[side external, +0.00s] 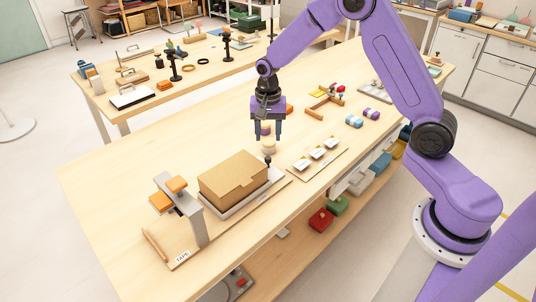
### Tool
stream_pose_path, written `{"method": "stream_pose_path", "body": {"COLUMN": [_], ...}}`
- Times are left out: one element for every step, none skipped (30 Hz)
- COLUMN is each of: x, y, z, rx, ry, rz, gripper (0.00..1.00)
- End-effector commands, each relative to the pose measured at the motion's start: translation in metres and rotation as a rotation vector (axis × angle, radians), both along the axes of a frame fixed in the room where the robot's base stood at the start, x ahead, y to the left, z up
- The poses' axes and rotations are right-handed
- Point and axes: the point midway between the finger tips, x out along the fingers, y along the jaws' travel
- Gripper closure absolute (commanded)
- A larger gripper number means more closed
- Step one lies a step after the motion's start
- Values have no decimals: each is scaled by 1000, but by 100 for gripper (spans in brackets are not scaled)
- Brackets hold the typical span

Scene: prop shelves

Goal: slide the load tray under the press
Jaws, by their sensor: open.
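The load tray (243,200) is a flat grey tray on a wooden base on the table. A closed cardboard box (232,178) sits on it. A small black knob (268,160) stands up at the tray's right end. The press (197,224) is a grey post and arm with orange blocks, just left of the box, above a board marked TAPE. The box is beside the press. My gripper (266,136) is open and points down, above and behind the knob, apart from it. A pale round object (268,147) shows just below the fingers; I cannot tell if they touch it.
A board with several small white pieces (316,153) lies right of the tray. Blue and purple rolls (362,116) and a wooden frame (323,106) lie farther back. A wooden rod (154,244) lies left of the press. The table's left part is clear.

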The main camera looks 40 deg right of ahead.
Motion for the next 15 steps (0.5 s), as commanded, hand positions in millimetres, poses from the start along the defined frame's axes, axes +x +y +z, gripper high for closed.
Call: {"method": "stream_pose_path", "body": {"x": [-1,-1,-1,-1,-1,-1,-1,-1,-1,-1,0,0,0,0,0], "y": [0,0,0,0,0,0,0,0,0,0,0,0,0,0,0], "z": [-11,-17,-24,-30,-35,-42,-47,-52,-58,-62,-66,-70,-73,-76,-79], "rx": [-1,-1,-1,-1,-1,-1,-1,-1,-1,-1,-1,-1,-1,-1,-1], "ry": [5,6,4,6,4,4,4,3,3,3,1,1,2,1,0], "rz": [1,1,1,1,1,2,2,2,2,2,2,2,2,1,1], "gripper": [52,52,52,52,52,52,52,52,52,52,52,52,52,52,52]}}
